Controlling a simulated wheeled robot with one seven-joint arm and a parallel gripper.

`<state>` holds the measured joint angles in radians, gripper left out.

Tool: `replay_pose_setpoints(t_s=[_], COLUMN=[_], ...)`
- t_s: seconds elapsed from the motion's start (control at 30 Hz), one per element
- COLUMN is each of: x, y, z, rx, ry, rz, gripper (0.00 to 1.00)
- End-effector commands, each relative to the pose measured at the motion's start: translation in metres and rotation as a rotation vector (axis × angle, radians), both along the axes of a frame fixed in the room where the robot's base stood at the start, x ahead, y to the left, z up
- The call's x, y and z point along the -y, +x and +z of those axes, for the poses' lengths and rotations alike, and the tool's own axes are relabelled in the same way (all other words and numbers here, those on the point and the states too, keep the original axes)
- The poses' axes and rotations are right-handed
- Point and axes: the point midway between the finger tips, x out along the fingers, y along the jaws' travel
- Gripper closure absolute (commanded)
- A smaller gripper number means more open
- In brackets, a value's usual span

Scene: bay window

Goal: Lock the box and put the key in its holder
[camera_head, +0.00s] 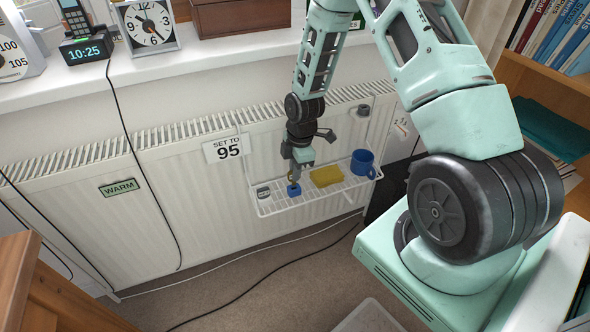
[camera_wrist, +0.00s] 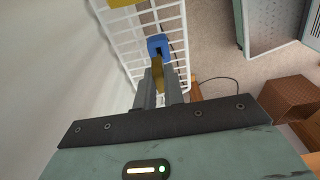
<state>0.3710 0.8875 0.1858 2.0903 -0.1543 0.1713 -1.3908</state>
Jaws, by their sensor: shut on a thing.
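My gripper (camera_head: 296,175) points down over the white wire rack hung on the radiator. In the wrist view my gripper (camera_wrist: 158,92) is shut on a brass-coloured key (camera_wrist: 157,72). The key's far end reaches to the opening of a small blue holder (camera_wrist: 158,43). I cannot tell how deep it sits in it. The blue holder (camera_head: 294,190) also shows in the head view, just under the fingertips. A brown wooden box (camera_head: 235,22) stands on the sill, cut off by the top edge; its lock is not visible.
The wire rack (camera_head: 262,208) also holds a yellow sponge (camera_head: 326,176), a blue mug (camera_head: 363,163) and a small grey item (camera_head: 263,192). A "SET TO 95" sign (camera_head: 228,148) hangs on the radiator (camera_head: 185,200). A clock (camera_head: 148,25) stands on the sill. Cables cross the floor.

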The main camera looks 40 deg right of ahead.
Motion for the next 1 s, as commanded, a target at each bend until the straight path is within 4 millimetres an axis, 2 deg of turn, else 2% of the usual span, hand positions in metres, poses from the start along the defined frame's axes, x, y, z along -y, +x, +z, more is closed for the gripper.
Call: replay_pose_setpoints(t_s=[1.0], x=[-0.0002], y=[-0.0002], z=[-0.0046], rx=[0.000], ry=[0.000], rz=[0.000], gripper=[1.00])
